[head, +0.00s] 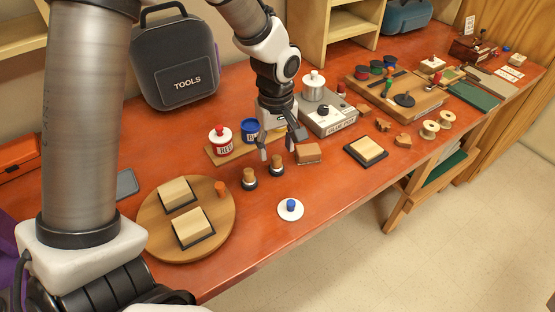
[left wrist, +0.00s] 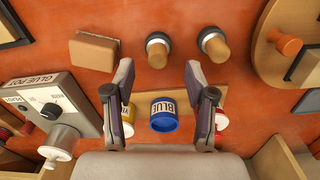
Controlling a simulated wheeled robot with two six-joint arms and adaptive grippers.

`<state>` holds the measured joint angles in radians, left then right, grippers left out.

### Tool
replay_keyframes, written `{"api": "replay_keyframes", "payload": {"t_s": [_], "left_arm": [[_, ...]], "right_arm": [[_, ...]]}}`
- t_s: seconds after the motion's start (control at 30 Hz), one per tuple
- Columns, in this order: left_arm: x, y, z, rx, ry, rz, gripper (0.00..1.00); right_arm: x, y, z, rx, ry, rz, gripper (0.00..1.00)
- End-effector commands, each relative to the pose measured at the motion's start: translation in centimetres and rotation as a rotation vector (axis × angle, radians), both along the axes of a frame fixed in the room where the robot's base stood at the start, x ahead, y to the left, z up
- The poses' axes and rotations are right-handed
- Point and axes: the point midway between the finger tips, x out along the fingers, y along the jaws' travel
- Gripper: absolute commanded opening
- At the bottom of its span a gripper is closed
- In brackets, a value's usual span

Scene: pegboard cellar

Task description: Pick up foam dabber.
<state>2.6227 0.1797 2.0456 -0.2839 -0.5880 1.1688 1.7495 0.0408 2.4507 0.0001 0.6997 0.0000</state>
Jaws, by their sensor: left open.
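Two dabbers with wooden handles and dark round bases stand upright on the red-brown bench: one nearer my gripper (head: 277,165), one to its left (head: 250,178). I take these as the foam dabbers; their foam is not clear. Both also show in the left wrist view, the nearer one (left wrist: 158,50) straight beyond the fingertips and the other (left wrist: 214,45) to the right. My left gripper (head: 277,149) is open and empty, close to the nearer dabber but not around it. Its spread fingers show in the left wrist view (left wrist: 159,76). My right gripper is not in view.
A brown block (head: 308,153) lies right of the dabbers. A red pot (head: 220,143), a blue pot (head: 249,131) and a yellow pot stand behind, on a board. A round wooden board (head: 156,232) is left; a blue-knobbed white disc (head: 290,211) is near the front edge.

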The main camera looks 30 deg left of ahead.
Motion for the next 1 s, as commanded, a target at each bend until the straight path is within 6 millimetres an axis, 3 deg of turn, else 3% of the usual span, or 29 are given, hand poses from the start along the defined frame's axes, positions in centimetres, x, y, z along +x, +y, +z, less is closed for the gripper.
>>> {"api": "replay_keyframes", "payload": {"t_s": [0.2, 0.47, 0.63, 1.0], "left_arm": [[-0.1, -0.3, -3.8, 0.000, 0.005, -0.001, 0.55], [0.0, -0.3, -4.5, -0.001, 0.001, 0.000, 0.55], [0.0, -0.3, -4.5, -0.001, 0.001, 0.000, 0.00], [0.0, -0.3, -4.5, -0.001, 0.001, 0.000, 0.00]], "right_arm": [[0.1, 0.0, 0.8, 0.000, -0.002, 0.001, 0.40], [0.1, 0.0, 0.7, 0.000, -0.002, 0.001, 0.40], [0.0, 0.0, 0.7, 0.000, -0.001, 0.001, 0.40], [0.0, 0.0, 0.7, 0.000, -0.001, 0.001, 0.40]]}}
